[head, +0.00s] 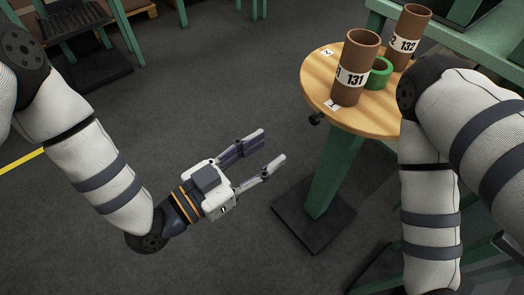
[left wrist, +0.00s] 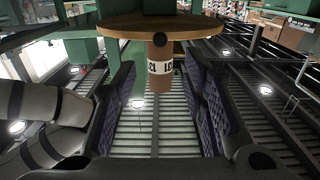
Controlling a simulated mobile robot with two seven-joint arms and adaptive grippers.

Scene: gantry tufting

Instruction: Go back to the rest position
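My left gripper (head: 262,160) is open and empty over the dark floor, left of the round wooden table and apart from it. Its two padded fingers also stand apart in the left wrist view (left wrist: 163,95), with nothing between them at close range. My right arm comes in from the right in the head view, in front of the table's right side. My right gripper is outside both views. A brown tube labelled 131 (head: 356,68) stands upright on the round wooden table (head: 322,68). A second brown tube labelled 132 (head: 408,38) stands behind it.
A green ring-shaped piece (head: 379,74) sits between the tubes. The table stands on a green post (head: 332,165) with a dark square base (head: 313,214). A green bench (head: 470,42) is at the back right. The floor (head: 245,85) left of the table is clear.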

